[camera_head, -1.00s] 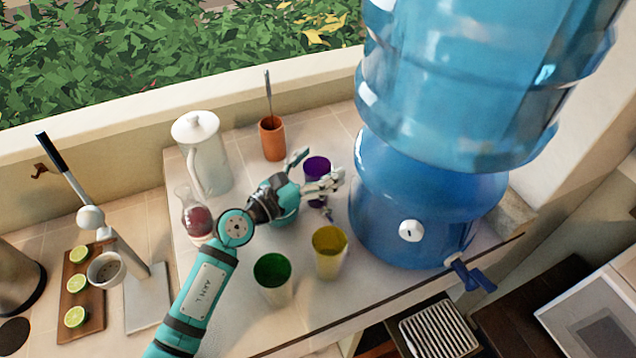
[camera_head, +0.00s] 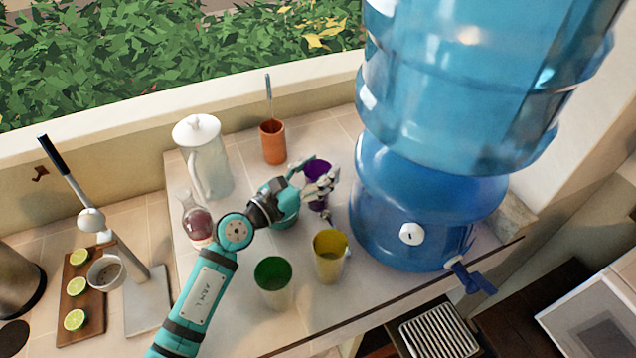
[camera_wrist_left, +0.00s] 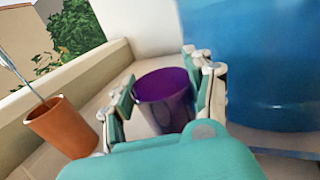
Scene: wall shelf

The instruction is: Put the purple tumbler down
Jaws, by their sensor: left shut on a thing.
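The purple tumbler (camera_head: 318,171) stands upright on the tiled counter, between the orange cup and the blue water dispenser. My left gripper (camera_head: 312,183) has its fingers around it and is shut on it. In the left wrist view the purple tumbler (camera_wrist_left: 165,98) sits between the two fingers of my left gripper (camera_wrist_left: 165,92), its dark open mouth showing. The palm hides its lower part there, so I cannot tell for sure whether its base touches the counter. My right gripper is not in view.
A yellow tumbler (camera_head: 330,262) and a green tumbler (camera_head: 273,285) stand in front. The orange cup (camera_head: 273,146) is behind, the water dispenser (camera_head: 385,215) close at right. A white pitcher (camera_head: 205,160) and a carafe (camera_head: 197,222) stand left.

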